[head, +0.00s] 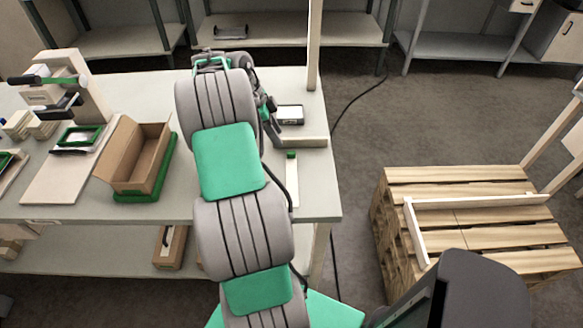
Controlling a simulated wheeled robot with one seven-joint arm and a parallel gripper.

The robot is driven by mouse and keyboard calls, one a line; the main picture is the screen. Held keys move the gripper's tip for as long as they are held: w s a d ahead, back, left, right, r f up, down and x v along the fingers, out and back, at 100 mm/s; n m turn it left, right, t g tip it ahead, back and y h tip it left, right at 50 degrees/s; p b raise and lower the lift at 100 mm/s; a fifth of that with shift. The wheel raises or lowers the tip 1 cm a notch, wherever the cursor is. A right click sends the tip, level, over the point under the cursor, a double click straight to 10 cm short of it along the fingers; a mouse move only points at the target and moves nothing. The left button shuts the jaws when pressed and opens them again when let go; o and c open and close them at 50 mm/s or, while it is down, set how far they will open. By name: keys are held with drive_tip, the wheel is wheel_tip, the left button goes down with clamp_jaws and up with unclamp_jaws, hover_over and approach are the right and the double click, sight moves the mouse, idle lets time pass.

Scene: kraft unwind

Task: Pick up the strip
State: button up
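A thin pale strip (293,185) with a green end lies on the grey table (315,190) near its right edge, just right of my arm. It looks flat and lies lengthwise toward the table's front; I cannot be sure it is the strip of the task. My arm reaches over the table and covers much of its right part. My gripper (268,118) is mostly hidden behind my own arm links, beyond the strip's green end. Its fingers are not clear, so I cannot tell whether it is open, shut or holding anything.
A small dark-framed device (289,113) stands behind the strip beside a pale post (314,45). An open cardboard box (137,160) on a green base and a press-like stand (78,88) are at left. A wooden pallet stack (470,235) stands right; floor between is clear except for a cable.

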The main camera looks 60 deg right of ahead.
sight(291, 152)
drive_tip(key=shift+m, duration=0.3)
drive_tip(key=p+x, duration=0.1)
drive_tip(key=x, duration=0.3)
drive_tip(key=s+p+x, duration=0.1)
drive_tip(key=x, duration=0.2)
drive_tip(key=shift+s+d+f, duration=0.1)
drive_tip(key=shift+s+d, duration=0.05)
drive_tip(key=shift+d, duration=0.1)
drive_tip(key=shift+f, duration=0.4)
clamp_jaws()
